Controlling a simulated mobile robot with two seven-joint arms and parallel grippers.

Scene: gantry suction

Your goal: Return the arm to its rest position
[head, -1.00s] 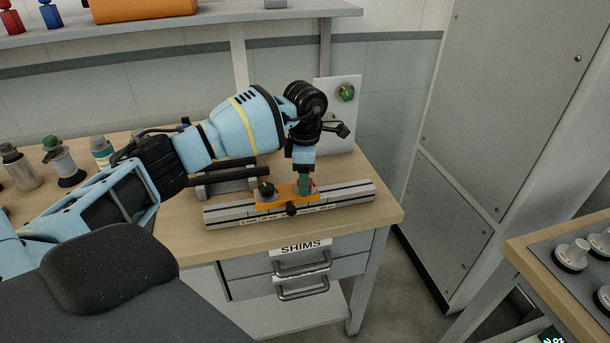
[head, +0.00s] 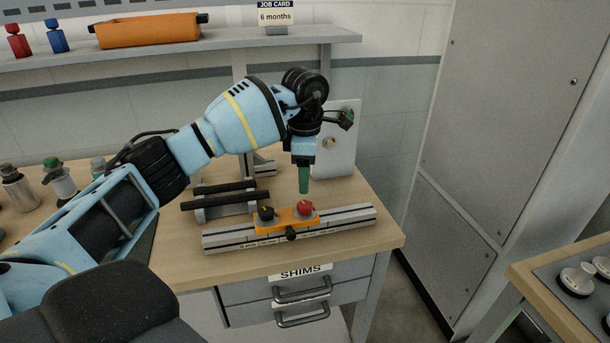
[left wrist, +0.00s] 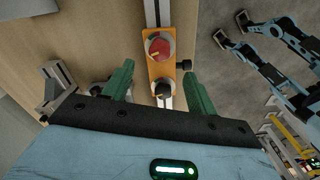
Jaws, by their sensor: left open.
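My left arm comes in from the left in the head view and bends down over the bench. My left gripper (head: 303,180) points down with its green fingers above the red knob (head: 305,207), apart from it. In the left wrist view the two green fingers of this gripper (left wrist: 158,88) stand wide apart with nothing between their tips. The red knob (left wrist: 159,46) and a black knob (left wrist: 162,88) sit on an orange carriage (head: 285,222), which rides on a metal rail (head: 345,219). My right gripper is not in the head view.
The wooden bench (head: 375,245) has a drawer marked SHIMS below. Bottles (head: 60,180) stand at its left, and a stand with dark bars (head: 225,198) lies behind the rail. A white panel (head: 340,140) rises at the back. A shelf (head: 200,48) with an orange bin (head: 150,30) hangs above.

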